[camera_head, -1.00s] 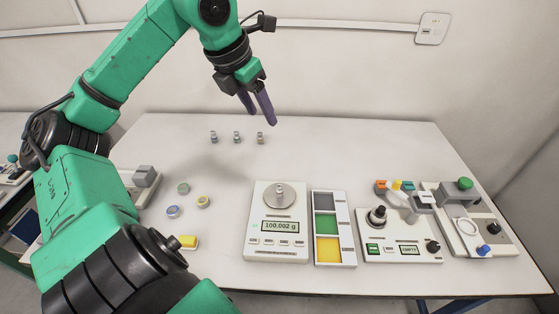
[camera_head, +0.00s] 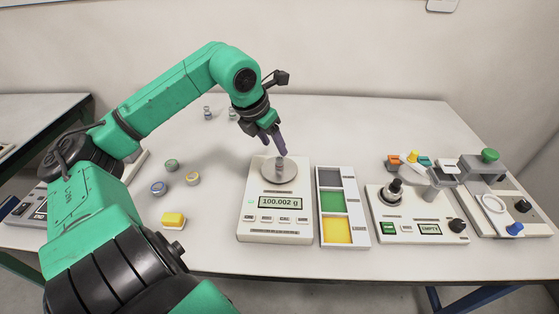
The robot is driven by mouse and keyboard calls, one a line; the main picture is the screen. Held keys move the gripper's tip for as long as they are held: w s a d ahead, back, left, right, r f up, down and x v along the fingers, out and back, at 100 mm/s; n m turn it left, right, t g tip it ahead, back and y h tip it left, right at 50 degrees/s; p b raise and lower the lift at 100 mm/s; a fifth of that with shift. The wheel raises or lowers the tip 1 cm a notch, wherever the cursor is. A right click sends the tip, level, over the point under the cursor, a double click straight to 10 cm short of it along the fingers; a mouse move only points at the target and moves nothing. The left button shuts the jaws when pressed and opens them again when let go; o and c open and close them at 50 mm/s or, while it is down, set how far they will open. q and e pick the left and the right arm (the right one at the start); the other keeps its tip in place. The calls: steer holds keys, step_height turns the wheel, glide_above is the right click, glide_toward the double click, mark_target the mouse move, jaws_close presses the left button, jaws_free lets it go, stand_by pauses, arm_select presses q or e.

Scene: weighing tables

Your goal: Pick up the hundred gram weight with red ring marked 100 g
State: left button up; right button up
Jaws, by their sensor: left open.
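A small grey metal weight (camera_head: 279,165) stands upright on the round pan (camera_head: 290,176) of the white scale (camera_head: 250,205). The scale's display reads 100.002 g. I cannot make out a red ring or a marking on the weight at this size. My left gripper (camera_head: 275,147), with purple fingers, is open and empty. It points down just above and behind the weight; I cannot tell whether the fingers reach around its top. Two similar small weights stand at the back, a left one (camera_head: 207,113) and a right one (camera_head: 232,114). My right gripper is out of view.
A tray (camera_head: 342,206) with grey, green and yellow compartments stands right of the scale. Further right are a device reading EMPTY (camera_head: 415,213) and another with a green knob (camera_head: 490,155). Several round tins and a yellow block (camera_head: 174,220) lie to the left.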

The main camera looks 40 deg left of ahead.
mark_target(280, 158)
arm_select(q)
steer(key=p+x, duration=0.2)
steer(key=x, duration=0.2)
steer(key=shift+d+f, duration=0.15)
steer(key=shift+f, duration=0.25)
steer(key=shift+w+f, duration=0.1)
steer(key=shift+f, duration=0.1)
jaws_close()
steer(key=shift+r, duration=0.1)
